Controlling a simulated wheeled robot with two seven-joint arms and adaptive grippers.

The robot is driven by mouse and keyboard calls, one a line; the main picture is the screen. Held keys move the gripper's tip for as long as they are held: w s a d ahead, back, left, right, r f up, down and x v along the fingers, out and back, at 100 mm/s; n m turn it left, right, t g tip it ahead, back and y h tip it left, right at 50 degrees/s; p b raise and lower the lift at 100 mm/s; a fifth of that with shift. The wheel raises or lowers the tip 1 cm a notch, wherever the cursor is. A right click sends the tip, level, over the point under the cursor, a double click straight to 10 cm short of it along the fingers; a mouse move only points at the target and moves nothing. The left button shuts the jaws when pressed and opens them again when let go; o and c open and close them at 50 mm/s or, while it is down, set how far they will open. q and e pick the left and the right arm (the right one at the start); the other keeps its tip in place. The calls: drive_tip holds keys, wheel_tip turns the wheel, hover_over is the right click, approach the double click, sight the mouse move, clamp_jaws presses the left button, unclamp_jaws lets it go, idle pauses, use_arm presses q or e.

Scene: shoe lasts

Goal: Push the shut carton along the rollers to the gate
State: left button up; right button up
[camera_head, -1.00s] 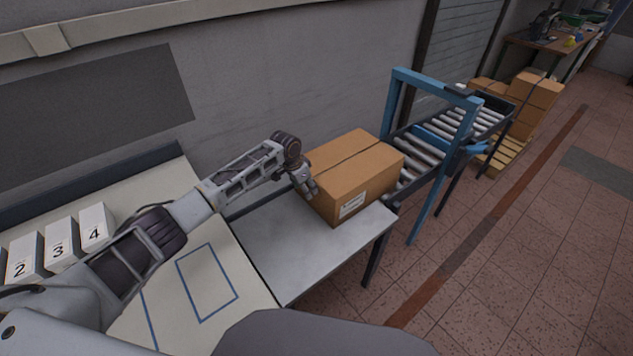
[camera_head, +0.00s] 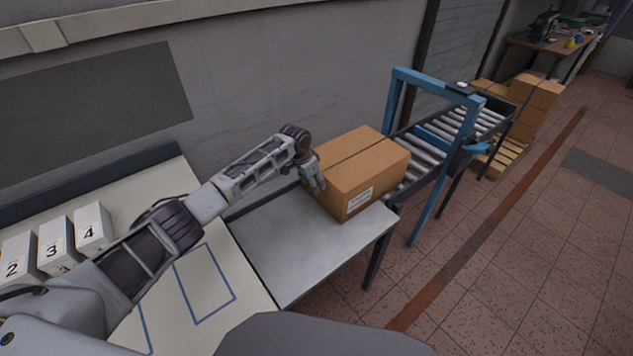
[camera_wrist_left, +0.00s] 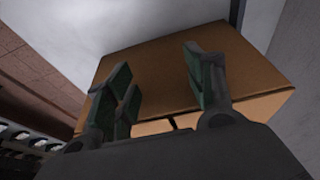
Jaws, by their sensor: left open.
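The shut brown carton (camera_head: 362,172), with a white label on its front side, sits upright at the far right end of the grey metal plate, up against the rollers (camera_head: 422,157). My left gripper (camera_head: 317,183) is at the carton's left side, fingers pointing down; it looks to touch that side. In the left wrist view the carton (camera_wrist_left: 165,75) fills the middle behind the spread fingers (camera_wrist_left: 160,90), with nothing between them. The blue gate frame (camera_head: 440,95) stands across the rollers just beyond the carton. My right gripper is out of view.
The grey plate (camera_head: 300,245) is bare behind the carton. White numbered boxes (camera_head: 55,243) stand on the cream table at the left. The wall runs along the rollers' far side. More cartons (camera_head: 535,95) are stacked past the rollers' far end.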

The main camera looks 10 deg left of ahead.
use_arm(q)
drive_tip(key=shift+w+d+b, duration=0.45)
drive_tip(key=shift+w+d, duration=0.15)
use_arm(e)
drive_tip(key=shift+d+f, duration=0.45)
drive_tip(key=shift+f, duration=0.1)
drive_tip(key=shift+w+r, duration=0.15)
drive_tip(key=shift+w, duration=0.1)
